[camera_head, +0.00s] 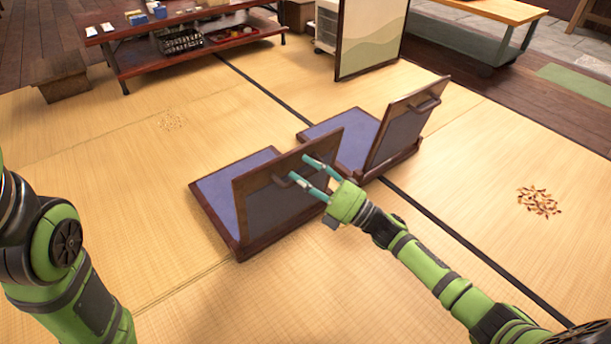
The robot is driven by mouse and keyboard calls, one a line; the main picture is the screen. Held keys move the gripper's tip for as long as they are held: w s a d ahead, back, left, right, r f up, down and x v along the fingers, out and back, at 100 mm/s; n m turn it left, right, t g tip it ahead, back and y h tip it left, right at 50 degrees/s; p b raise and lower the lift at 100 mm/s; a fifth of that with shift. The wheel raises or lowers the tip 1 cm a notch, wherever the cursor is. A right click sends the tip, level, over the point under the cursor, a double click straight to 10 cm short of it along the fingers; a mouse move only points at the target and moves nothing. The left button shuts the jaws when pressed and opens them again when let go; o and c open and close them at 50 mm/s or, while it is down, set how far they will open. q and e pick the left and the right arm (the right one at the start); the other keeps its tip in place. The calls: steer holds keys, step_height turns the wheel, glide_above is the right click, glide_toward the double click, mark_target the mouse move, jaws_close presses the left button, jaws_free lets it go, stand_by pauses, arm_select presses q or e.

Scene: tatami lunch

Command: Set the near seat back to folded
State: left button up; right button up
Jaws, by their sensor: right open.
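The near seat (210,205) is a floor chair with a blue cushion base on the tatami at the picture's middle. Its dark wood-framed back (262,208) stands raised, its rear side toward me. A curved handle (281,181) sits near the back's top edge. My right gripper (298,168) is open, its two teal fingers at the back's upper edge beside the handle. I cannot tell whether they touch it. A second seat (350,135), also with its back raised, stands just behind and to the right. My left arm shows at the left edge; its gripper is out of view.
A low dark table (130,60) with trays and small items stands at the back left, a wooden stool (62,78) beside it. A folding screen (368,38) stands at the back. Brown scraps (538,201) lie on the right.

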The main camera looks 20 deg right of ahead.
jaws_close()
